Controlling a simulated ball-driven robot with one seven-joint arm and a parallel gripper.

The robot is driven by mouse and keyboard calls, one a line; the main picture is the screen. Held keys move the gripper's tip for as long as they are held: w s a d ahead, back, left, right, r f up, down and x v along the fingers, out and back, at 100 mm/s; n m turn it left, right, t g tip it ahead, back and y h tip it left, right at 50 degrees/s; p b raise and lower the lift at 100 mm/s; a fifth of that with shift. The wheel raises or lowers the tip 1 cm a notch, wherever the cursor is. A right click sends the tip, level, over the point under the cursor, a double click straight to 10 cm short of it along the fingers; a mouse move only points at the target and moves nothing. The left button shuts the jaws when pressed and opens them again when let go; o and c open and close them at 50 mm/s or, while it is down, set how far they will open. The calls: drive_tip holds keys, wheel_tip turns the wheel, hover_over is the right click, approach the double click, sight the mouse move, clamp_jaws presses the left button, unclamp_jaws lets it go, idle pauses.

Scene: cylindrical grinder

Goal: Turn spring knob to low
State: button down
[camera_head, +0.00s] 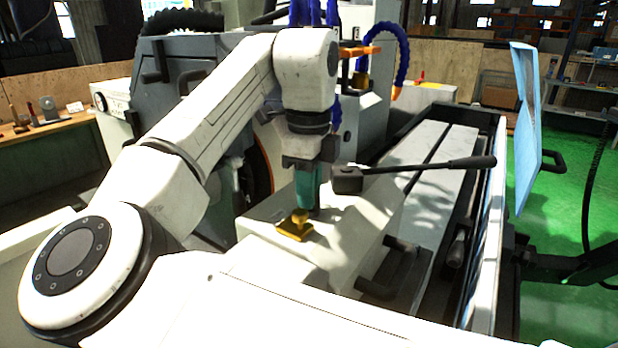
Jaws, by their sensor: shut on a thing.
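My gripper (311,196), with teal fingers, points down over the white housing (340,245) of the grinder. It is shut on a small knob, which I take as the spring knob; the fingers hide it. A gold, knob-shaped fitting (296,226) on a flat base stands right at the fingertips, on their near left side. I cannot tell whether it is part of the held knob. No low mark or setting can be read from here.
A black lever (430,166) with a block-shaped hub reaches right from close beside my fingers. The long grey machine table (428,150) lies behind it. A blue-tinted panel (527,140) stands at the right. Blue coolant hoses (402,55) hang at the back.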

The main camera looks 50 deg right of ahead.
drive_tip(key=n+p, duration=0.4)
drive_tip(key=p, duration=0.1)
drive_tip(key=shift+r, duration=0.3)
drive_tip(key=n+p, duration=0.3)
drive_tip(key=shift+f, duration=0.2)
drive_tip(key=shift+f+n, duration=0.1)
drive_tip(key=shift+n, duration=0.3)
drive_tip(key=c, duration=1.1)
unclamp_jaws()
wheel_tip(320, 180, up, 11)
drive_tip(key=shift+f+b, duration=0.1)
drive_tip(key=shift+b, duration=0.2)
